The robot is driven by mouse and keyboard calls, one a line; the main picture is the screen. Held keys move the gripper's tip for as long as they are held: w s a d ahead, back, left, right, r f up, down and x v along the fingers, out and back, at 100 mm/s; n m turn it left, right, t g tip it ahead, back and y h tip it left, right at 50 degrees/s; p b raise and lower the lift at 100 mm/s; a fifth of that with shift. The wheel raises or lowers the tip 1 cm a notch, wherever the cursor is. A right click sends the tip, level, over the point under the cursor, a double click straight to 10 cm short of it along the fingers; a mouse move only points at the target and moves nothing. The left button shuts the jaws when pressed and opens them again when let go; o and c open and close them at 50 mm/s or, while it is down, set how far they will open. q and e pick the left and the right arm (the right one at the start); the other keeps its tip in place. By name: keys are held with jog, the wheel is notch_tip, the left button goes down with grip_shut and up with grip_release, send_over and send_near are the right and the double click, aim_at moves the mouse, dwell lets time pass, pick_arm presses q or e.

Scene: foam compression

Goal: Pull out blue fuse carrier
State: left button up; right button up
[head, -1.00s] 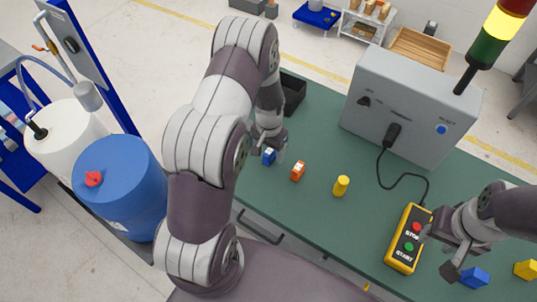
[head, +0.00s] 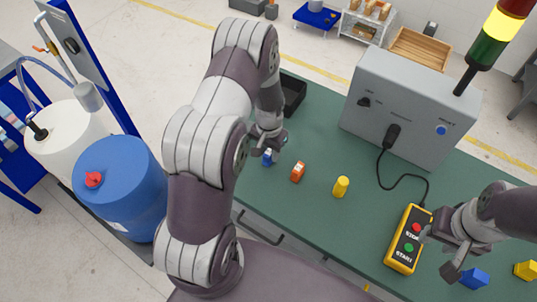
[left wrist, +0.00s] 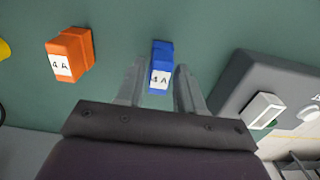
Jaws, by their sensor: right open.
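The blue fuse carrier (head: 267,159) stands on the green table, partly covered by my left gripper (head: 268,150) in the head view. In the left wrist view, the blue fuse carrier (left wrist: 161,55), with a white label reading 4A, sits between the spread fingertips of my left gripper (left wrist: 159,68). A gap shows on each side, so the fingers are around it and not closed on it. An orange fuse carrier (head: 298,172) stands to its right, and at left in the wrist view (left wrist: 68,55). My right gripper (head: 438,252) is open and empty beside the yellow pendant.
A yellow cylinder (head: 341,187) stands right of the orange carrier. The yellow start-stop pendant (head: 393,263) is cabled to a grey control box (head: 408,105). A black bin (head: 293,92) lies behind my left gripper. A blue block (head: 475,279) and a yellow block (head: 526,270) are at right.

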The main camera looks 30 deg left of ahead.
aim_at(269, 152)
pick_arm(q)
grip_shut()
jog(key=shift+r+p, duration=0.35)
jog(key=shift+r, duration=0.05)
jog(key=shift+r+p, duration=0.4)
jog(key=shift+r, duration=0.15)
jog(key=shift+r+p, duration=1.65)
jog(key=shift+r, duration=0.45)
